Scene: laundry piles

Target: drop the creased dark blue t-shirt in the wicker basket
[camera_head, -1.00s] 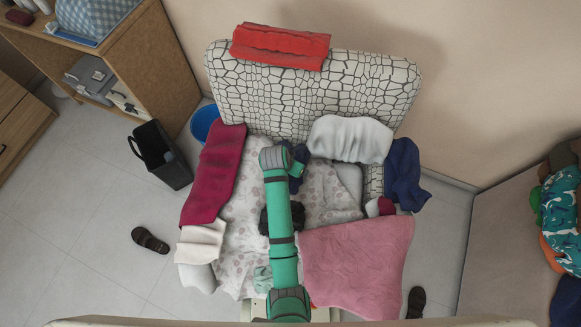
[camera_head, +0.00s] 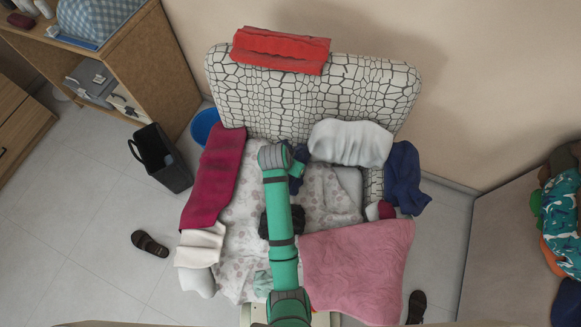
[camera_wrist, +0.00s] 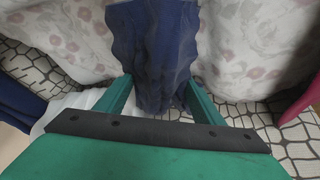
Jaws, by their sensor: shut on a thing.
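My gripper (camera_wrist: 158,98) is shut on a dark blue cloth (camera_wrist: 155,45), which looks like the creased dark blue t-shirt. In the wrist view the cloth hangs between the two green fingers and extends past them, over the pale floral cover. In the head view my gripper (camera_head: 298,168) is above the armchair seat, near the backrest, and mostly hides the cloth. A second dark blue cloth (camera_head: 404,178) hangs over the chair's right arm. I cannot make out a wicker basket for certain in either view.
The patterned armchair (camera_head: 310,100) bears red, white, crimson and pink cloths. A black bin (camera_head: 165,165) and a blue bucket (camera_head: 203,122) stand at its left. A shelf unit (camera_head: 160,60) is at upper left. Coloured clothes (camera_head: 562,215) lie at the right edge.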

